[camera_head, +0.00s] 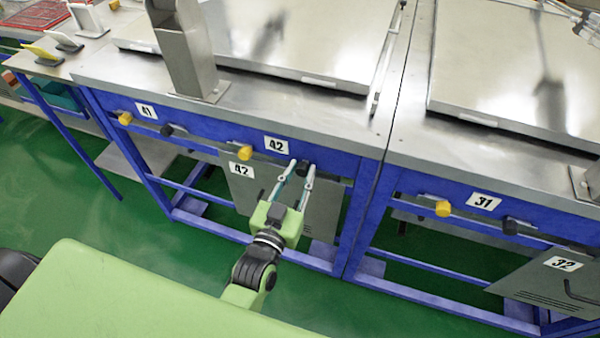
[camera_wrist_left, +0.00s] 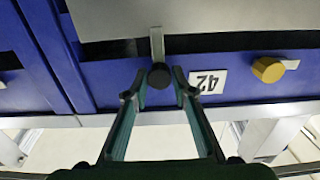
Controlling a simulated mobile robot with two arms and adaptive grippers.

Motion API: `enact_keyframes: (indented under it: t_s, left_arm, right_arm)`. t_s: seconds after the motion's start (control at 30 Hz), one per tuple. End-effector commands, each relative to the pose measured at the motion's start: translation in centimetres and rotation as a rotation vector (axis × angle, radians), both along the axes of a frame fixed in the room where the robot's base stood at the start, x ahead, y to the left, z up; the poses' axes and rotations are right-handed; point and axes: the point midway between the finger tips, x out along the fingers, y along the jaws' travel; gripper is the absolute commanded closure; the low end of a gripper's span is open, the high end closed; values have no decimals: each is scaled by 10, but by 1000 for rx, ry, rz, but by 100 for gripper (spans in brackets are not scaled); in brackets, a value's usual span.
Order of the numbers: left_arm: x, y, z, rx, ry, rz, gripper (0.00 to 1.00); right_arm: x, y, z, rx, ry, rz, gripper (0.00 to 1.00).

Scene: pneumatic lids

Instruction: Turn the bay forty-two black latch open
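The bay forty-two black latch knob (camera_head: 303,168) sits on the blue front rail, right of the upper 42 label (camera_head: 276,146). It also shows in the left wrist view (camera_wrist_left: 160,76), at the end of a short metal bar. My left gripper (camera_head: 301,167) is open, with one finger on either side of the black knob. In the left wrist view the fingertips (camera_wrist_left: 160,88) flank the knob with small gaps. The fingers partly cover the latch in the head view. My right gripper is not in view.
A yellow knob (camera_head: 245,152) sits left of the upper 42 label. A grey panel (camera_head: 325,207) hangs below the rail. The neighbouring bench carries another yellow knob (camera_head: 443,208) and black knob (camera_head: 511,226). A metal post (camera_head: 185,50) stands on the benchtop.

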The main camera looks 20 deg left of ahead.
Motion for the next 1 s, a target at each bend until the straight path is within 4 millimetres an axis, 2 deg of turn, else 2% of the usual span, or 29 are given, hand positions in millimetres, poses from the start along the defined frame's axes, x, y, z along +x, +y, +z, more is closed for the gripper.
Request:
enact_keyframes:
  t_s: [0.03, 0.07, 0.53, 1.0]
  left_arm:
    - [0, 0, 0, 0, 0, 0, 93]
    - [0, 0, 0, 0, 0, 0, 100]
    - [0, 0, 2, -72, 2, -1, 100]
    - [0, 1, 3, -461, 14, -1, 100]
  right_arm:
    - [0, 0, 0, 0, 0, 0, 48]
    - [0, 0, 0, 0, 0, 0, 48]
    - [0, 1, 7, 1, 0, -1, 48]
    - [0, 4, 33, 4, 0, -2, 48]
